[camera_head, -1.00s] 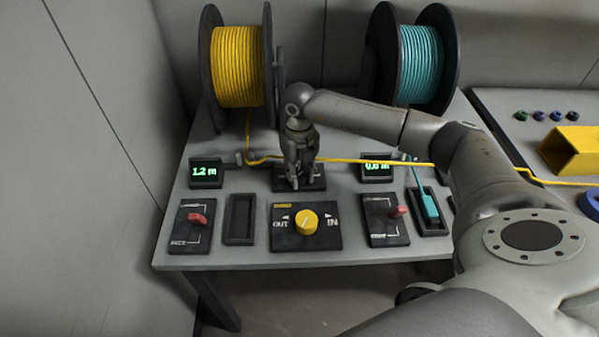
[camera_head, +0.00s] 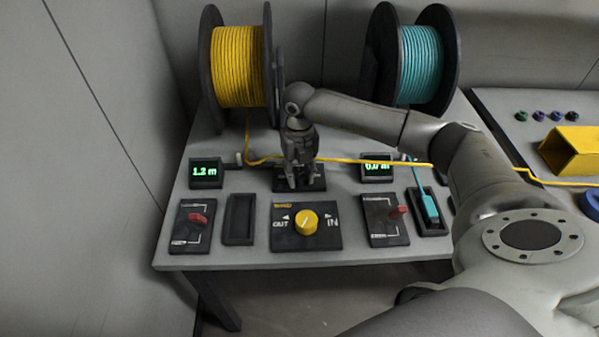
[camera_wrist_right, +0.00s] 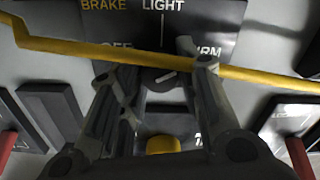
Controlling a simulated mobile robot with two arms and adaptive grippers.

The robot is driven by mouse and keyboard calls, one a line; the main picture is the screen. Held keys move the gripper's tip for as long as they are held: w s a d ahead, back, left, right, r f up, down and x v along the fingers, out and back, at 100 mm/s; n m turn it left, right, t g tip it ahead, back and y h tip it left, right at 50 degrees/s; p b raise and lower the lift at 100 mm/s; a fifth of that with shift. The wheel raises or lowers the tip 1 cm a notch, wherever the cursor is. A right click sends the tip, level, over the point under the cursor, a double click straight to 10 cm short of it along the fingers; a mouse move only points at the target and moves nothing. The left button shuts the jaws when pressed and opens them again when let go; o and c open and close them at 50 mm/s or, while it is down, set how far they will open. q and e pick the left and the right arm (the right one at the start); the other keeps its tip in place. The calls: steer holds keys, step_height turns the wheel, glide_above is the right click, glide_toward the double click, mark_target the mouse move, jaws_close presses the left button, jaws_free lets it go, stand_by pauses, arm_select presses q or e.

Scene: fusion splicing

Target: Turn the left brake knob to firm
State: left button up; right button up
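The brake panel (camera_head: 312,184) is a dark plate behind the yellow OUT/IN knob, mostly hidden by my right gripper. It shows large in the right wrist view (camera_wrist_right: 215,18), with BRAKE, LIGHT, part of OFF and part of FIRM readable. Its dark knob (camera_wrist_right: 160,79) has a pale pointer mark slanting toward the FIRM side. My right gripper (camera_head: 303,183) is over this panel, pointing down. In the wrist view its open fingers (camera_wrist_right: 157,75) stand on either side of the knob; contact cannot be told. My left gripper is not in view.
A yellow cable (camera_head: 370,161) crosses the panel close to my fingers. The yellow OUT/IN knob (camera_head: 306,222) and two red-lever panels (camera_head: 195,226) (camera_head: 388,220) are in front. Yellow (camera_head: 237,66) and teal (camera_head: 420,64) spools stand behind. A left display (camera_head: 206,172) reads 1.2 m.

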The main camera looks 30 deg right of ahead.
mark_target(300, 174)
steer(key=shift+o, duration=1.4)
step_height(300, 174, up, 12)
